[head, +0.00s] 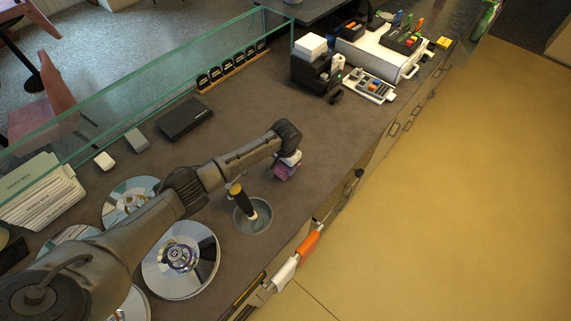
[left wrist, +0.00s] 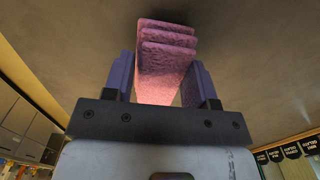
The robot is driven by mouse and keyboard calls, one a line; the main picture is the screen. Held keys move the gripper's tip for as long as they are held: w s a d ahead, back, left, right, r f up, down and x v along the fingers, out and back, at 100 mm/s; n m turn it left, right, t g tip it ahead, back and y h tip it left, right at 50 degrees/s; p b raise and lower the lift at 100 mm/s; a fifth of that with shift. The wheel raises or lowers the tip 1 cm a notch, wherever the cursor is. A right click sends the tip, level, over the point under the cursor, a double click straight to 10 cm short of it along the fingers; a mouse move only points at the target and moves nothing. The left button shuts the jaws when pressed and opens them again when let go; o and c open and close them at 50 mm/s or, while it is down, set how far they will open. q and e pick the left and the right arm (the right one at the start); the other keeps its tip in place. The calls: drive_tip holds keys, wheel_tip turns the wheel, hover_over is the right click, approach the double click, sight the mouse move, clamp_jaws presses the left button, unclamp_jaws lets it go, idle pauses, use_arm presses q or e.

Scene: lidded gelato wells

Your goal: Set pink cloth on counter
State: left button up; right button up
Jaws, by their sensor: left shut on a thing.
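The pink cloth (left wrist: 163,62) is a folded, fuzzy stack of layers. In the left wrist view it stands between the two fingers of my left gripper (left wrist: 160,85), which is shut on it. In the head view the cloth (head: 284,173) shows as a small pink-purple patch under the end of my left arm. It is over the grey-brown counter (head: 335,125). I cannot tell whether the cloth touches the counter. My right gripper is not in view.
A round well with a dark-and-yellow handled tool (head: 242,199) is just below the gripper. A shiny round lid (head: 181,259) lies to its left. A black printer (head: 316,72) and a card tray (head: 368,86) stand farther back. The counter's middle is clear; a glass guard (head: 150,92) runs along the far side.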

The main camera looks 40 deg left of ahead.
use_arm(q)
drive_tip(key=shift+f, duration=0.4)
idle(0.4)
drive_tip(key=o, duration=0.8)
drive_tip(key=shift+o, duration=0.2)
drive_tip(key=o, duration=0.5)
drive_tip(key=shift+r, duration=0.1)
wheel_tip(320, 180, up, 3)
drive_tip(key=p, duration=0.3)
wheel_tip(320, 180, up, 5)
drive_tip(key=p, duration=0.5)
